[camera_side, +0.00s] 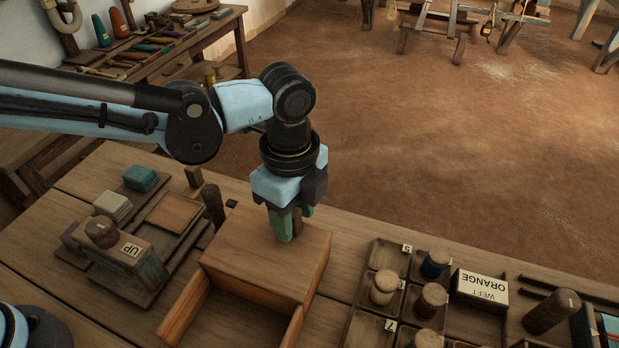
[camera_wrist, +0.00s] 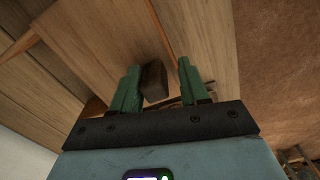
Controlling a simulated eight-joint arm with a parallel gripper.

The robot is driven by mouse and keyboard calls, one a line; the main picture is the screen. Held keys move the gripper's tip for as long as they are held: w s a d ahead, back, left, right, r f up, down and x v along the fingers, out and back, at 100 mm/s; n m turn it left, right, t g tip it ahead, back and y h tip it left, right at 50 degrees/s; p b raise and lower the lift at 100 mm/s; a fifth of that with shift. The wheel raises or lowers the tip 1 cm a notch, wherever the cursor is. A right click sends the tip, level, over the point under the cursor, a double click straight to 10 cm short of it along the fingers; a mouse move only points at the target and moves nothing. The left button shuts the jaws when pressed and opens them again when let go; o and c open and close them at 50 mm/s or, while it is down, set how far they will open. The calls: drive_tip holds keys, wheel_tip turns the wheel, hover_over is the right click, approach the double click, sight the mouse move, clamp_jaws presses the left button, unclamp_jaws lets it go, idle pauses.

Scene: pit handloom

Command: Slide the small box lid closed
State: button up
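The small wooden box (camera_side: 177,308) stands on the bench with its near part open and its inside visible. Its lid (camera_side: 255,245) covers the far part. A dark brown knob (camera_side: 297,222) stands up from the lid and shows in the wrist view (camera_wrist: 155,82). My gripper (camera_side: 291,226), with green fingers, points down over the lid. In the wrist view my gripper (camera_wrist: 159,66) is open, its fingers either side of the knob. The knob is close to the left finger, with a clear gap to the right one; I cannot tell whether the left finger touches it.
A tray (camera_side: 363,325) with several corked jars stands right of the box, by a box labelled ORANGE WEFT (camera_side: 479,289). Left are a wooden block marked UP (camera_side: 125,255), a shallow tray (camera_side: 174,213) and an upright dark cylinder (camera_side: 213,205).

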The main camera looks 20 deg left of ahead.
drive_tip(key=shift+o, duration=0.8)
drive_tip(key=shift+s, duration=0.1)
drive_tip(key=shift+r, duration=0.1)
drive_tip(key=shift+r, duration=3.15)
drive_tip(key=shift+a+r, duration=0.1)
drive_tip(key=shift+a, duration=0.25)
drive_tip(key=s+a+n+t, duration=0.2)
drive_tip(key=a+n+t, duration=0.1)
drive_tip(key=a+n, duration=0.7)
drive_tip(key=s+a+n+t, duration=0.1)
drive_tip(key=a+n+t, duration=0.3)
drive_tip(key=a+n, duration=0.6)
drive_tip(key=a, duration=0.8)
drive_tip(key=shift+s+a+f+n, duration=0.2)
drive_tip(key=shift+s+f+n, duration=0.15)
drive_tip(key=shift+s+n, duration=0.05)
